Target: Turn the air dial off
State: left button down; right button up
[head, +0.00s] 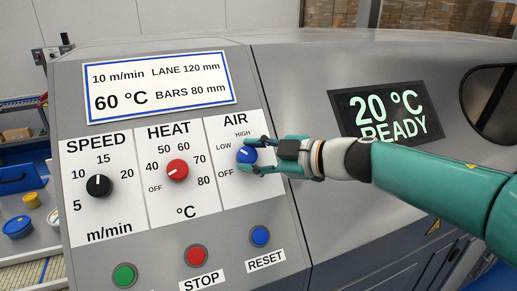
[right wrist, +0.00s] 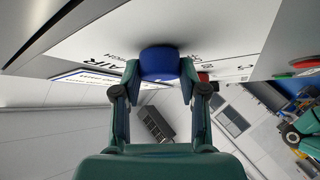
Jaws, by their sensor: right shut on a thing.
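The blue air dial (head: 246,155) sits on the white AIR panel (head: 233,125), with OFF, LOW and HIGH printed around it. Its white mark points up and left, close to LOW, away from OFF at the lower left. My right gripper (head: 250,155) reaches in from the right and is shut on the dial, one finger above and one below. In the right wrist view the blue dial (right wrist: 159,64) sits between the two fingertips of my right gripper (right wrist: 159,78).
Left of the air dial are the red heat dial (head: 177,170) and the black speed dial (head: 99,186). Below are the green button (head: 124,275), red stop button (head: 196,255) and blue reset button (head: 260,236). A display (head: 385,112) reads 20 °C READY.

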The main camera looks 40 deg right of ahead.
jog(key=n+g, duration=0.2)
jog(key=n, duration=0.1)
jog(key=n+g+y, duration=0.1)
jog(key=n+g, duration=0.1)
jog(key=n, duration=0.1)
jog(key=shift+w+r+n+g, duration=0.1)
jog(key=shift+w+n+g, duration=0.05)
jog(key=shift+n+g, duration=0.2)
jog(key=n+g+h, duration=0.1)
jog(key=n+g, duration=0.2)
jog(key=n, duration=0.1)
jog(key=shift+a, duration=0.1)
jog(key=shift+f+g, duration=0.2)
jog(key=shift+g, duration=0.05)
jog(key=o, duration=1.1)
jog(key=shift+r, duration=0.1)
jog(key=shift+o, duration=0.2)
jog(key=shift+r, duration=0.1)
jog(key=shift+r, duration=0.1)
